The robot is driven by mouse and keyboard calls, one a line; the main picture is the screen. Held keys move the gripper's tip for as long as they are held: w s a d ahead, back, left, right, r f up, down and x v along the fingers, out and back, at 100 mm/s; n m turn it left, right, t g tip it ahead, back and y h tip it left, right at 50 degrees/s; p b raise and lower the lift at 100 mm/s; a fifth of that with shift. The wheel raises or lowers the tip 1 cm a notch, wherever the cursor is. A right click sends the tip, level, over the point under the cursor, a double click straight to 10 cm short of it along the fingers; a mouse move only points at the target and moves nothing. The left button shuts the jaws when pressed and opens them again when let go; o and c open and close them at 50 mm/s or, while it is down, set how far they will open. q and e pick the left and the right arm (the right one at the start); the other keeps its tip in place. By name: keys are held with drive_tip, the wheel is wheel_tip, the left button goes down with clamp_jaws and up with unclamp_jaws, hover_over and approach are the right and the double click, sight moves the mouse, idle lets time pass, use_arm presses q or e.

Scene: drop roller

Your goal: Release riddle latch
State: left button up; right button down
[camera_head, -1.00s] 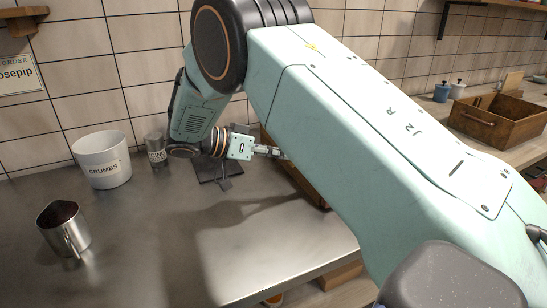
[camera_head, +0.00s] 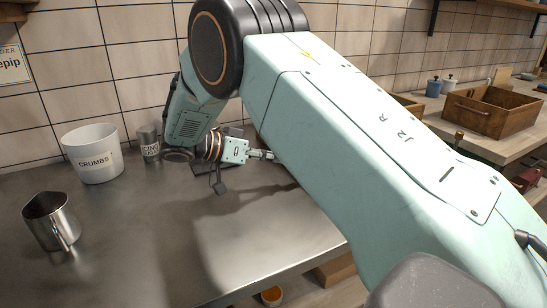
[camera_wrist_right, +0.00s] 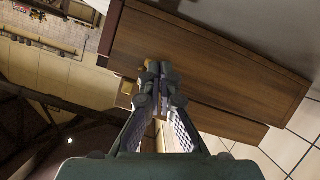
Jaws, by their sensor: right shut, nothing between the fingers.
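My right gripper (camera_head: 264,155) is at the end of the pale green arm crossing the head view, over the back of the steel counter. In the right wrist view its fingertips (camera_wrist_right: 158,72) are together, with nothing seen between them. They are in front of a dark brown wooden panel (camera_wrist_right: 215,62). A small brass-coloured piece (camera_wrist_right: 127,88) shows beside the fingers; I cannot tell whether it is the riddle latch, or whether the fingers touch it. My arm hides much of the area behind the gripper in the head view. My left gripper is not in view.
A white CRUMBS bucket (camera_head: 93,154) and a small metal cup (camera_head: 149,142) stand at the back left of the counter (camera_head: 130,240). A steel jug (camera_head: 51,221) stands at the front left. A wooden box (camera_head: 492,110) is on the right bench. The counter's middle is clear.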

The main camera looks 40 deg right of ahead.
drive_tip(key=shift+a, duration=0.15)
drive_tip(key=shift+w+a+f+b, duration=0.15)
drive_tip(key=shift+a+b, duration=0.15)
drive_tip(key=shift+a, duration=0.35)
drive_tip(key=shift+a, duration=0.1)
